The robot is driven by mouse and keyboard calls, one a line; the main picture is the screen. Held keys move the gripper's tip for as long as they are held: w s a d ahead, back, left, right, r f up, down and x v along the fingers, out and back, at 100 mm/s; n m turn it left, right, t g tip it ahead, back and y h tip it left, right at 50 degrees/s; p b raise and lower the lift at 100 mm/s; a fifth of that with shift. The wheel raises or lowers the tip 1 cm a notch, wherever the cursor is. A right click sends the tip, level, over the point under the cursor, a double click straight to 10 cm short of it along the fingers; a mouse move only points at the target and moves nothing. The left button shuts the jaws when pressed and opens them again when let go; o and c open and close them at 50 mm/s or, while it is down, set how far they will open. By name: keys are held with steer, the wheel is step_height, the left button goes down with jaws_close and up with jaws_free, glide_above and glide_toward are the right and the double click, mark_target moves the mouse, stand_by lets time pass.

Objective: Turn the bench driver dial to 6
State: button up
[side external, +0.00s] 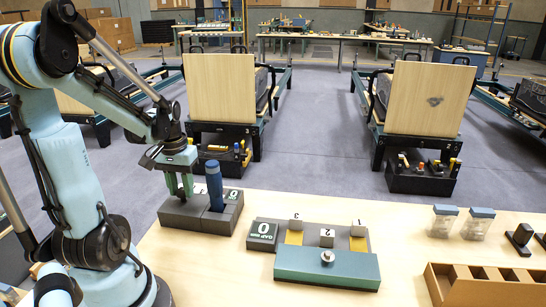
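A dark blue upright cylinder (214,188), perhaps the bench driver, stands in a dark grey block (190,217) at the front left of the bench. I cannot make out a dial marked 6. My gripper (180,194) points down at the left part of this block, just left of the cylinder and apart from it. Its two green fingers reach the block's top; whether anything is between them is too small to tell.
Two lidded jars (444,225) and a wooden divided box (485,291) lie further right.

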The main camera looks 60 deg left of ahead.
steer(key=shift+c, duration=1.2)
steer(key=shift+n, duration=0.3)
steer(key=n, duration=0.4)
steer(key=shift+n, duration=2)
steer(key=o, duration=1)
steer(key=shift+o, duration=0.2)
